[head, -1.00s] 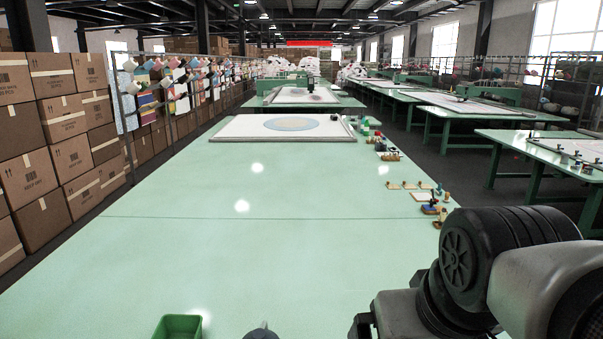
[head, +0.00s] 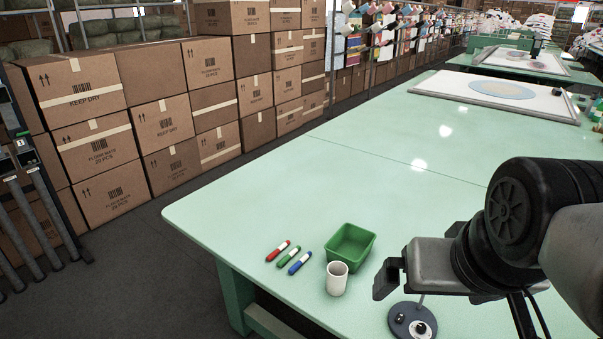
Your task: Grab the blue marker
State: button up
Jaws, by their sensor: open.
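The blue marker (head: 300,263) lies on the pale green table (head: 250,205) near its front left corner. It is the rightmost of three markers lying side by side, beside the green marker (head: 288,256) and the red marker (head: 278,250). My gripper (head: 385,275) is to the right of the blue marker, beyond the white cup, and apart from it. The gripper is open, and I see nothing held in it.
A white cup (head: 337,279) stands just right of the blue marker. A green bin (head: 351,246) sits behind the cup. A dark round base (head: 412,322) stands below my gripper. The table's left side is clear. Stacked cartons (head: 165,120) stand beyond the aisle.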

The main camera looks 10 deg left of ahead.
aim_at(300, 262)
jog(key=j+u, duration=0.2)
jog(key=u, duration=0.25)
jog(key=j+z, duration=0.45)
jog(key=j, duration=0.5)
jog(key=l+z, duration=0.3)
jog(key=l, duration=0.15)
jog(key=i+l+z, duration=0.2)
jog(key=l+z, duration=0.15)
jog(key=i+l+z, duration=0.15)
jog(key=l+z, duration=0.15)
jog(key=l, duration=0.2)
jog(key=j+u, duration=0.1)
jog(key=u, duration=0.4)
jog(key=k+j+u, duration=0.1)
jog(key=u, duration=0.35)
jog(key=j+u, duration=0.2)
jog(key=u, duration=0.3)
jog(key=j+z, duration=0.25)
jog(key=j, duration=0.3)
jog(key=j+z, duration=0.3)
jog(key=j, duration=0.2)
jog(key=k, duration=0.05)
